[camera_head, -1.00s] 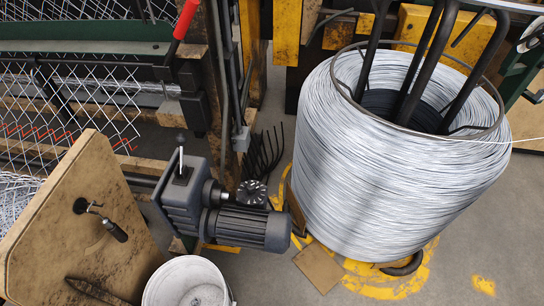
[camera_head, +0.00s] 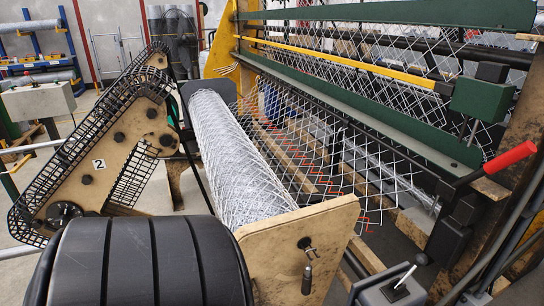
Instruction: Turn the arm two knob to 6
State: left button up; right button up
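A tan arm plate (camera_head: 120,165) marked with the number 2 (camera_head: 98,163) stands at the left of the view, slanting up to the right. A dark round knob (camera_head: 63,214) sits at its lower left end. The knob is small in the view, and no setting or pointer on it can be read. Black mesh guards (camera_head: 85,130) run along the edges of the plate. Neither of my grippers is in view.
A big black ribbed rounded body (camera_head: 140,265) fills the lower left front. A roll of wire mesh (camera_head: 235,165) lies behind a tan end plate (camera_head: 300,250) with a crank handle. A red-handled lever (camera_head: 510,157) sticks out at the right. Grey floor shows at the far left.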

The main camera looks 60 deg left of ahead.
aim_at(62, 221)
jog(key=u, duration=3.3)
